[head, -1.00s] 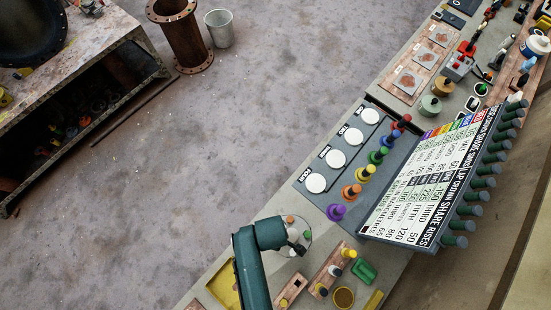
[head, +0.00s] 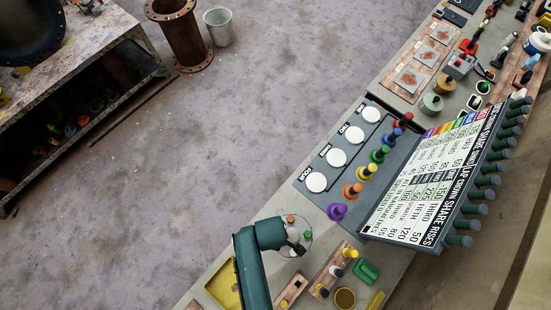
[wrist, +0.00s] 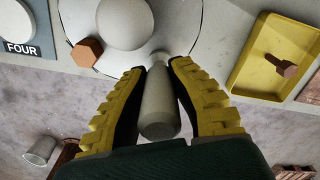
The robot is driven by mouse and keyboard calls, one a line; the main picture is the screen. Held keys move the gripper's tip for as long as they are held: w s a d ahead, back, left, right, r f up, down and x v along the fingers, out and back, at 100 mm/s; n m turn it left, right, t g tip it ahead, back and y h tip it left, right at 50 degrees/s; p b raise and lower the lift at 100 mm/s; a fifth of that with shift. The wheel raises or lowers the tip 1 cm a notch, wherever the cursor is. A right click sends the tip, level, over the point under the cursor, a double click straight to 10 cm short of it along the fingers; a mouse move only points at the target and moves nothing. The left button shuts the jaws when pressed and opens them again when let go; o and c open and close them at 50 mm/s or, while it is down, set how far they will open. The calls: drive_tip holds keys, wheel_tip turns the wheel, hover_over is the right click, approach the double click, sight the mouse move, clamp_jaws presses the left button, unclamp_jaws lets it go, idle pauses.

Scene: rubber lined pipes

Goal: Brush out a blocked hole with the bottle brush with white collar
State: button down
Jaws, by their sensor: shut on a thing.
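My gripper (wrist: 157,95) has yellow ribbed fingers with black pads. It is shut on a grey bottle-shaped handle (wrist: 158,105), whose narrow neck points at a pale round disc (wrist: 190,25). I cannot make out bristles or a white collar on the held piece. The disc carries a pale dome (wrist: 125,18) and an orange hexagonal plug (wrist: 87,52). In the head view my gripper (head: 299,244) is over the disc's near side, partly hiding it. An orange plug (head: 290,219) shows on the disc there. No blocked hole can be made out.
A yellow tray (wrist: 248,75) with a brown bolt (wrist: 282,65) lies right of the disc in the wrist view. In the head view, coloured pegs (head: 367,173) and a signboard (head: 430,185) stand farther along the bench. Wooden blocks and a green piece (head: 366,271) lie close to my gripper.

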drive_tip(key=shift+r, duration=0.1)
wheel_tip(320, 180, up, 3)
drive_tip(key=p, duration=0.2)
drive_tip(key=shift+f+p, duration=0.2)
drive_tip(key=shift+p, duration=0.15)
drive_tip(key=shift+f, duration=0.1)
drive_tip(key=shift+f+b, duration=0.95)
drive_tip(key=shift+f, duration=0.4)
drive_tip(key=shift+r, duration=0.1)
drive_tip(key=shift+r+p, duration=0.9)
drive_tip(key=shift+r, duration=0.45)
